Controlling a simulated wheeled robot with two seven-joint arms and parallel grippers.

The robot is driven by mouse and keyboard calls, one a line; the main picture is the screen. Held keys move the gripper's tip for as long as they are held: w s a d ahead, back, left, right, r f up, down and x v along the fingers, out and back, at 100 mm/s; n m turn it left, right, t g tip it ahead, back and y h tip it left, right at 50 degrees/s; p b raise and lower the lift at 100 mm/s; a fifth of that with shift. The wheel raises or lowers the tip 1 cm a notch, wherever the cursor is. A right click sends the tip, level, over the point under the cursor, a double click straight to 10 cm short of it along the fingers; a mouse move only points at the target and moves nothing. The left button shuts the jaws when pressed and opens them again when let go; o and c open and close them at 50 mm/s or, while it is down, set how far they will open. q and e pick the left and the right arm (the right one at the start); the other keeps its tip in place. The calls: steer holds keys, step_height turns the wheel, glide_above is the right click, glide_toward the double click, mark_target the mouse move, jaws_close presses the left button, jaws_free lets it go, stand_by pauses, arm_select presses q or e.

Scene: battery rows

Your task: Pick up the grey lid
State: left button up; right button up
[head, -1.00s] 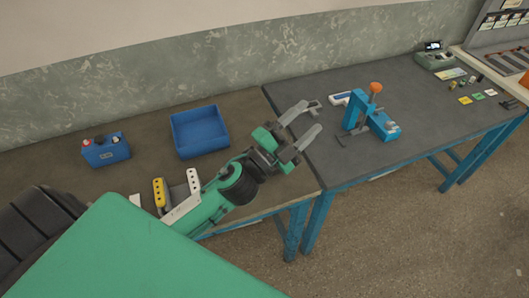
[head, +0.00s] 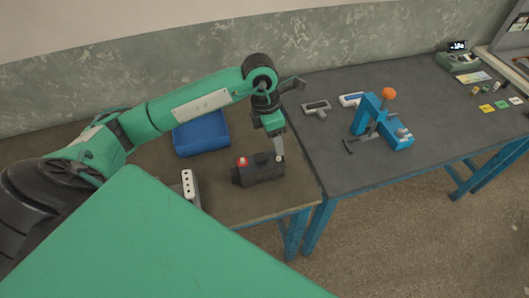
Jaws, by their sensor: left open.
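A light grey piece with a row of dark holes (head: 189,187), which looks like the grey lid, stands on the brown-topped bench at the lower left. My own green body hides its lower part. My left gripper (head: 289,119) is open and empty, to the right of and farther back than the lid. One finger points up and right; the other points down in front of a dark battery (head: 260,171) with a red and a pale terminal. I cannot tell whether that finger touches the battery. My right gripper is not in view.
My left arm crosses over a blue tray (head: 200,135) on the brown bench. On the adjoining dark bench (head: 330,150) stand a blue press with an orange knob (head: 370,115) and a grey-framed T-shaped tool (head: 316,107). Small coloured cards lie farther right.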

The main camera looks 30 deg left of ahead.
arm_select(q)
steer(key=w+a+y, duration=0.1)
steer(key=a+y, duration=0.1)
steer(key=a, duration=0.3)
steer(key=p, duration=0.3)
glide_above(261, 156)
steer(key=shift+n+y, duration=0.3)
steer(key=f, duration=0.7)
steer(key=shift+s+d+f, duration=0.2)
steer(key=shift+s+f, duration=0.1)
steer(key=f+p, duration=0.1)
steer(key=f, duration=0.1)
steer(key=f+p, duration=0.1)
steer(key=f, duration=0.1)
steer(key=shift+w+a+f+p, duration=0.2)
steer(key=shift+f+p, duration=0.05)
steer(key=shift+p, duration=0.05)
steer(key=shift+f, duration=0.35)
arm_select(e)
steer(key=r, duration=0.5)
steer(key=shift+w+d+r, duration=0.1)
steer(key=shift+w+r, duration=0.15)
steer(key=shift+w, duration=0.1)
arm_select(q)
steer(key=shift+c, duration=0.4)
steer(key=c, duration=1.1)
